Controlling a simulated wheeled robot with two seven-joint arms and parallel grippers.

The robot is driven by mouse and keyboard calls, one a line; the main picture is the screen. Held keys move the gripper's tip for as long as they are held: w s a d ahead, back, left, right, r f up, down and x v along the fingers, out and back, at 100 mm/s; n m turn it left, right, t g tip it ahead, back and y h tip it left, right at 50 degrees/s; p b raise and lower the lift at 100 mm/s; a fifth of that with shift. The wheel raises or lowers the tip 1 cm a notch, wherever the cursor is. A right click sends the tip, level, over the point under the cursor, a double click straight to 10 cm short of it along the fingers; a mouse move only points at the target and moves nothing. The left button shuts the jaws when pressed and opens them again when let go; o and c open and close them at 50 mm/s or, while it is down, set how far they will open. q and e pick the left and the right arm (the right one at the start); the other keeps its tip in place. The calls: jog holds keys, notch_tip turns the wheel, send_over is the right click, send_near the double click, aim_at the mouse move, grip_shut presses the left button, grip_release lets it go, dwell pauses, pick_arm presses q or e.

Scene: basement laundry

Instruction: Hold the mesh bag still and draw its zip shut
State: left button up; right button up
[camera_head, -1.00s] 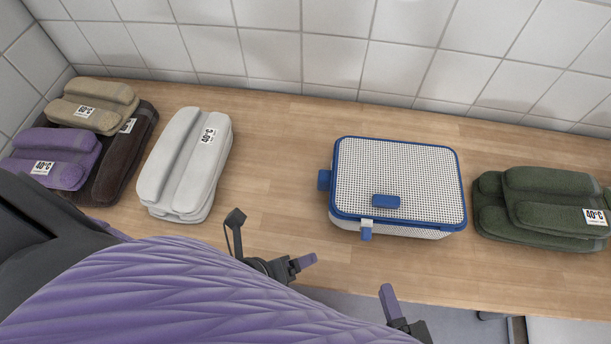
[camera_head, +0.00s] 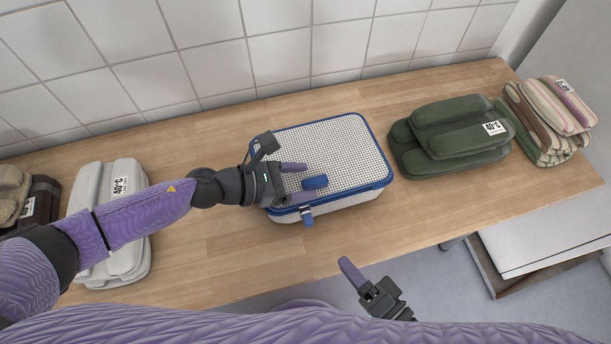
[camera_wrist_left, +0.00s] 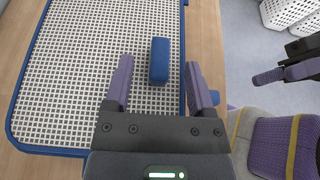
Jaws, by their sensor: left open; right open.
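The mesh bag (camera_head: 345,140) is a white box shape with blue edging, flat on the wooden counter. A blue tab (camera_head: 315,182) sits on its lid, and a small white-and-blue pull (camera_head: 307,215) hangs at its front edge. My left gripper (camera_head: 309,181) is open over the lid, its fingers pointing toward the tab. In the left wrist view the tab (camera_wrist_left: 159,60) lies ahead, between the lines of the two fingers; contact cannot be told.
A folded white towel (camera_head: 90,190) lies left of the bag, partly behind my left arm. Green towels (camera_head: 450,140) stand close to its right, striped ones (camera_head: 550,115) beyond. The tiled wall is behind. Bare counter (camera_head: 400,215) lies front right of the bag.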

pick_arm(q)
jog(key=shift+x, duration=1.35)
grip_shut()
pick_arm(e)
jog(key=shift+w+r, duration=0.1)
jog(key=shift+w, duration=0.1)
jog(key=c, duration=0.3)
jog(key=n, duration=0.1)
jog(key=w+n, duration=0.1)
jog(key=n, duration=0.1)
jog(key=w+r+n+t, duration=0.1)
jog(key=n, duration=0.1)
jog(key=shift+w+h, duration=0.2)
jog(key=shift+h, duration=0.1)
grip_shut()
jog(key=n, duration=2.9)
send_near(284, 209)
jog(key=shift+y, duration=0.4)
jog(key=w+a, duration=0.1)
jog(key=a, duration=0.3)
jog(key=w+a, duration=0.1)
jog(key=a, duration=0.1)
jog(key=shift+w+f, duration=0.1)
jog(key=shift+w, duration=0.25)
jog(key=shift+w+d, duration=0.15)
jog(key=shift+d, duration=0.45)
jog(key=shift+w+d, duration=0.15)
jog(key=shift+d, duration=0.5)
jog(key=shift+w+d, duration=0.2)
jog(key=shift+d, duration=0.35)
